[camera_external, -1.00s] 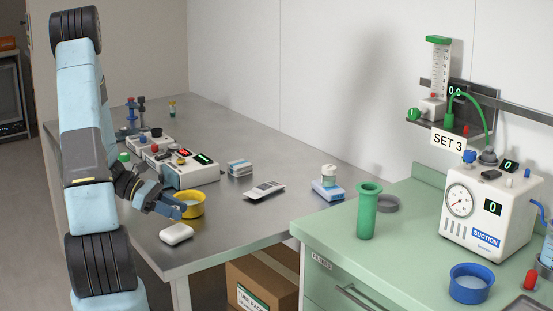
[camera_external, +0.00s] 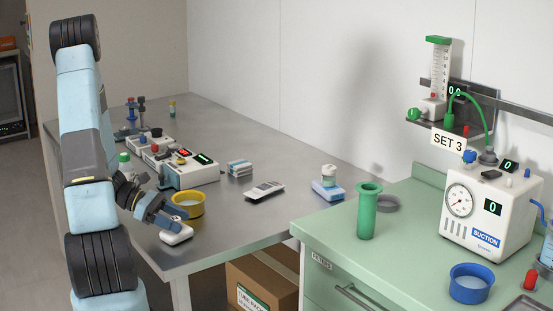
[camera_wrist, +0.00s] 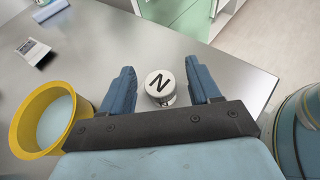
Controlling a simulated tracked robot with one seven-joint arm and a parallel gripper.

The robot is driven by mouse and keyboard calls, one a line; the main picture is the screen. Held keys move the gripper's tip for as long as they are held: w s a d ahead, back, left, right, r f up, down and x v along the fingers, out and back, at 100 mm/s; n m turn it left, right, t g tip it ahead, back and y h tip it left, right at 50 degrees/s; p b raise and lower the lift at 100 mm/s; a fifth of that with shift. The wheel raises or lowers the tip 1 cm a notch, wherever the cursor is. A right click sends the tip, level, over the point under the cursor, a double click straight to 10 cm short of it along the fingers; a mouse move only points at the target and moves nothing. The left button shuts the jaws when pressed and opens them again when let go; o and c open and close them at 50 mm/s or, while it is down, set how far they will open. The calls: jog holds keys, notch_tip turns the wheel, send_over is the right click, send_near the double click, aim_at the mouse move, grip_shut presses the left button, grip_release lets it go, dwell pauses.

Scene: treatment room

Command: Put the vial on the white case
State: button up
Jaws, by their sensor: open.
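In the wrist view my gripper (camera_wrist: 160,78) is open, one blue finger on each side of a small round piece. It has a white top marked N and a silvery side; it looks like the vial's cap (camera_wrist: 159,83). Gaps show between it and both fingers. The vial's lower part is hidden.
A yellow bowl (camera_external: 201,208) stands close beside my gripper, and at left in the wrist view (camera_wrist: 22,143). White devices (camera_external: 190,177) stand behind it. A grey handheld device (camera_external: 264,190) lies farther right. The table's near edge is close.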

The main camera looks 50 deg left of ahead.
jog(key=v, duration=1.2)
jog(key=w+d+r+m+g+y, duration=0.2)
jog(key=w+d+r+m+g, duration=0.2)
jog(key=d+r+m, duration=0.45)
jog(key=w+d+r+m+g+y, duration=0.1)
jog(key=w+d+r+m+g, duration=0.35)
jog(key=d, duration=0.65)
jog(key=s+d+r+m+t+y, duration=0.2)
jog(key=s+d+r+m+y, duration=0.1)
jog(key=d+r+m, duration=0.2)
jog(key=s+d+r+m+t+y, duration=0.2)
jog(key=d+r+m, duration=0.4)
jog(key=d+m, duration=0.3)
jog(key=shift+s+d+r+t+y, duration=0.35)
jog(key=shift+s+d+y, duration=0.35)
jog(key=shift+s+d, duration=0.35)
